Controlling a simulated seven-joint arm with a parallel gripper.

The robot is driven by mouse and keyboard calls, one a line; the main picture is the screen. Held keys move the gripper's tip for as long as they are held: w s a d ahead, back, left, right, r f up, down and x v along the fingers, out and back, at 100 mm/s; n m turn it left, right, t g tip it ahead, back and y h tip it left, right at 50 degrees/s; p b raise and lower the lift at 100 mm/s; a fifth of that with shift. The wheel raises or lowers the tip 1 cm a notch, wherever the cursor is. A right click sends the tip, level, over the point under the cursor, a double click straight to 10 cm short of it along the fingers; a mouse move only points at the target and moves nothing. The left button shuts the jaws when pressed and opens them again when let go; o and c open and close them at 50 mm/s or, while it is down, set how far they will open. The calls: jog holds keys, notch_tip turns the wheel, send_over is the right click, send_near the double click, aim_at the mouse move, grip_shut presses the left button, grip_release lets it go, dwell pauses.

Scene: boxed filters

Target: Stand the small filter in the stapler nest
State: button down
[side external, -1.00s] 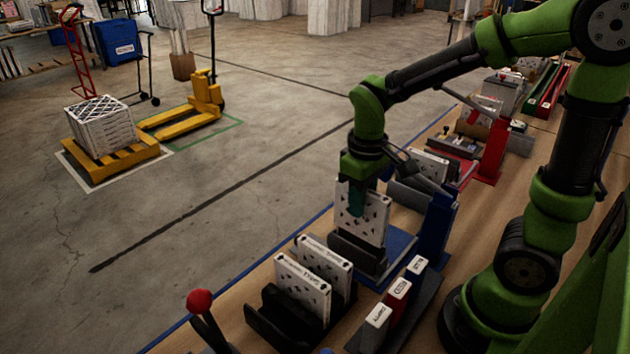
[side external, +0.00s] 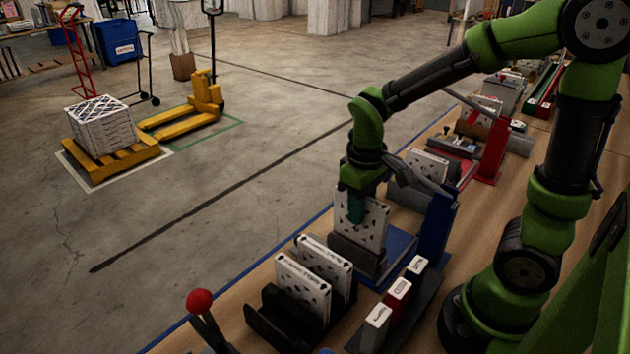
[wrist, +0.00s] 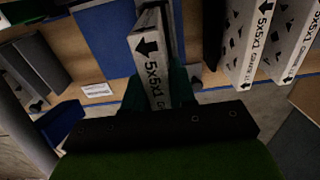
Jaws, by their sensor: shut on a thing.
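The small filter (side external: 372,234) is a thin white box with dark marks. In the wrist view its edge (wrist: 146,45) reads 5x5x1 with a black arrow. My gripper (side external: 356,207) is shut on its upper part, and the green fingers (wrist: 158,90) flank the edge in the wrist view. The filter is upright, its lower part behind the front wall of the dark nest (side external: 350,256) on the blue stapler base (side external: 400,243). Whether its bottom edge touches the nest floor is hidden. The blue stapler (side external: 437,225) stands just right of it.
A black rack (side external: 270,325) with two more filters (side external: 303,287) stands in front. A dark holder with several small labelled boxes (side external: 398,297) is to its right. A red-knobbed lever (side external: 199,301) is at front left. A red press (side external: 493,150) stands farther back.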

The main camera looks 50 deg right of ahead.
aim_at(357, 240)
jog(key=shift+f, duration=0.5)
jog(key=shift+f, duration=0.95)
jog(key=shift+f, duration=0.4)
dwell(0.3)
jog(key=shift+f, duration=0.7)
jog(key=c, duration=0.8)
grip_release()
jog(key=shift+c, duration=0.2)
